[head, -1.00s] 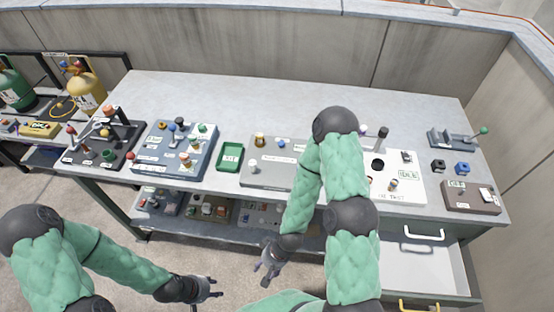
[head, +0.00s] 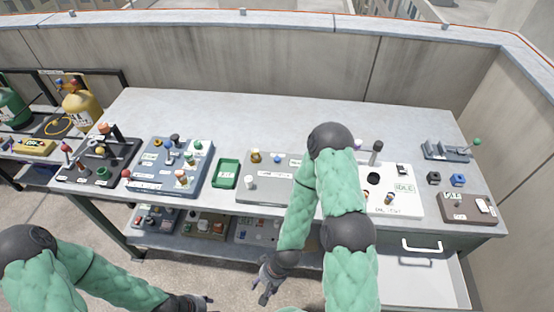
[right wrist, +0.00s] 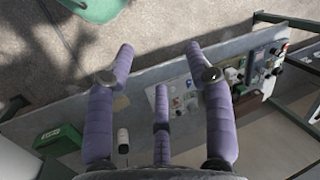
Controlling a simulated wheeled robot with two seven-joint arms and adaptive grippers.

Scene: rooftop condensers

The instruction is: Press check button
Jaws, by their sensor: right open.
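No button that I can read as a check button stands out; the labels are too small. A white panel (head: 405,205) with an IDLE display (head: 404,188) and several knobs lies on the right half of the bench, partly hidden behind my right arm. A grey panel (head: 265,192) with small knobs and a blue button (head: 277,159) lies left of it. My right gripper (head: 266,283) hangs in front of the bench edge, touching nothing. In the right wrist view, its purple fingers (right wrist: 160,62) are spread and empty. My left gripper (head: 203,305) is low at the bottom edge, partly cut off.
A green tray (head: 226,174), a blue panel (head: 168,168) and a dark panel (head: 97,160) stand on the left. A brown box (head: 468,208) stands at the right. An open drawer (head: 425,275) juts out below it. The back of the bench (head: 270,115) is clear.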

